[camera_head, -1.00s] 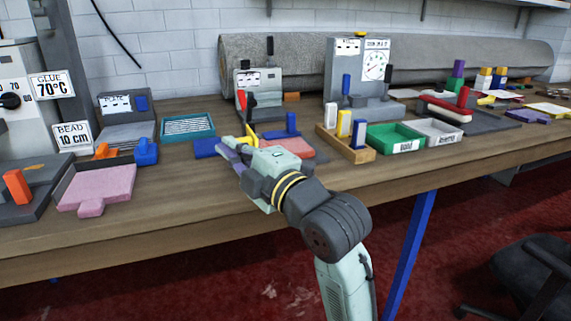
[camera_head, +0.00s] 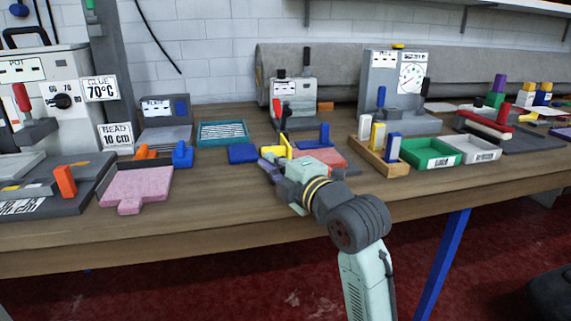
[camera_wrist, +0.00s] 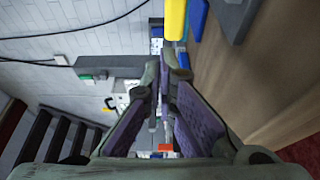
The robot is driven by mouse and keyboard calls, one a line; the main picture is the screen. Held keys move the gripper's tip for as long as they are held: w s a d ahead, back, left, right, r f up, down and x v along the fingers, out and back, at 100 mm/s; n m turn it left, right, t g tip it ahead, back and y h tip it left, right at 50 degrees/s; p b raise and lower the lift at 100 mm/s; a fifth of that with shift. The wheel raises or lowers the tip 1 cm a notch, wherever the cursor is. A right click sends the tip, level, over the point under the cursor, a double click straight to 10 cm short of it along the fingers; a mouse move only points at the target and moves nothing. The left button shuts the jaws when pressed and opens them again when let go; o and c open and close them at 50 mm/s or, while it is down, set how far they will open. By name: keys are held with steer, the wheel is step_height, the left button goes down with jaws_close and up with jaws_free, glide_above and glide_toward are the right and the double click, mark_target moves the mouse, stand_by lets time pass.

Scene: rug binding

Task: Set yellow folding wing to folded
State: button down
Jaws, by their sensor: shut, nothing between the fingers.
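The yellow folding wing (camera_head: 281,146) appears as a small yellow piece standing up on the bench, in front of the middle grey machine. In the wrist view a yellow part, probably the same wing, (camera_wrist: 175,18) shows at the top edge, beyond my fingertips. My gripper (camera_head: 268,164) is shut and empty, just in front of and slightly left of the wing. In the wrist view my gripper (camera_wrist: 166,68) has its fingertips together. My gripper hides part of the wing's base, and I cannot tell whether they touch.
A blue block (camera_head: 242,153) lies left of my gripper, and a pink pad (camera_head: 138,187) lies further left. A wooden holder (camera_head: 371,158) with upright pieces and a green tray (camera_head: 431,152) stand to the right. Bare bench (camera_head: 225,205) lies along the front edge.

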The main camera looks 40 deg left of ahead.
mark_target(283, 154)
steer(key=x, duration=0.3)
steer(key=shift+w+a+r+p, duration=0.1)
steer(key=shift+a+p, duration=0.3)
steer(key=shift+w+d+p, duration=0.3)
steer(key=shift+w+d, duration=0.7)
steer(key=shift+w, duration=0.1)
steer(key=shift+w+d, duration=0.4)
steer(key=shift+w, duration=0.05)
